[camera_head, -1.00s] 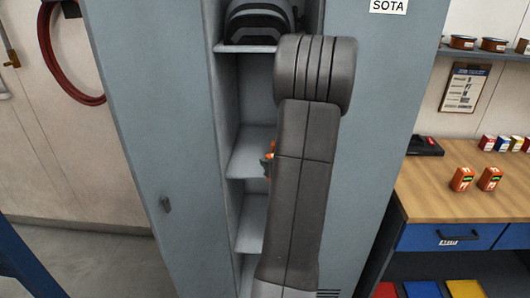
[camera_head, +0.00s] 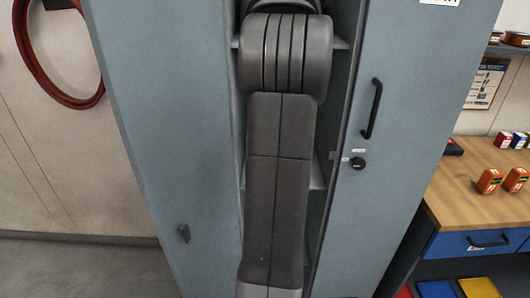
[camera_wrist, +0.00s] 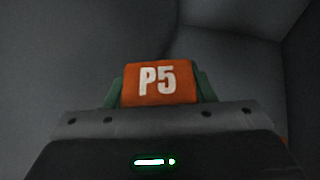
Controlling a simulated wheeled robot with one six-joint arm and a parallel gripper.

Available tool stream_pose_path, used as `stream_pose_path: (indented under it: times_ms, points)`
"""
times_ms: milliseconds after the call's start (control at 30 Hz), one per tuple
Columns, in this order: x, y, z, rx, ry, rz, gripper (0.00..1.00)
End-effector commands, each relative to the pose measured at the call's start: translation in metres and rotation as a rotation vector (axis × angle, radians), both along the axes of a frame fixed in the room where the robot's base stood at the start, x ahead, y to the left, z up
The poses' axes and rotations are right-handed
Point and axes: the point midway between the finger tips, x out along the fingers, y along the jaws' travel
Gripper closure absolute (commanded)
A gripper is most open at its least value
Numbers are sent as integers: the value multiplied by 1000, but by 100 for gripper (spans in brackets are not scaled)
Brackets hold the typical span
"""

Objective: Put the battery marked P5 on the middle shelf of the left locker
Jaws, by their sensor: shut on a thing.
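The orange battery marked P5 (camera_wrist: 160,84) is held between the green fingers of my gripper (camera_wrist: 160,88) in the wrist view. My gripper is shut on it. Dim grey surfaces, seemingly the locker's inside, surround it there. In the head view my arm reaches into the open left locker (camera_head: 318,215) and hides my gripper, the battery and most of the shelves. Only slivers of the shelves show beside my arm, such as a middle one (camera_head: 318,172). I cannot tell whether the battery touches a shelf.
A closed locker door with a black handle (camera_head: 372,108) stands to the right. Further right, a wooden workbench (camera_head: 480,205) holds two orange batteries (camera_head: 489,181).

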Motion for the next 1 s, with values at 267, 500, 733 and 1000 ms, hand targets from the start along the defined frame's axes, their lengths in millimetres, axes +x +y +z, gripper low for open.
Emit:
stream_pose_path:
  times_ms: [267, 500, 733, 1000]
  points:
    - [0, 0, -44, 1, 0, 0, 84]
    - [0, -1, -75, 1, 1, -2, 84]
    - [0, 0, -81, 0, -2, -1, 84]
    - [0, 0, -84, -1, -1, -1, 47]
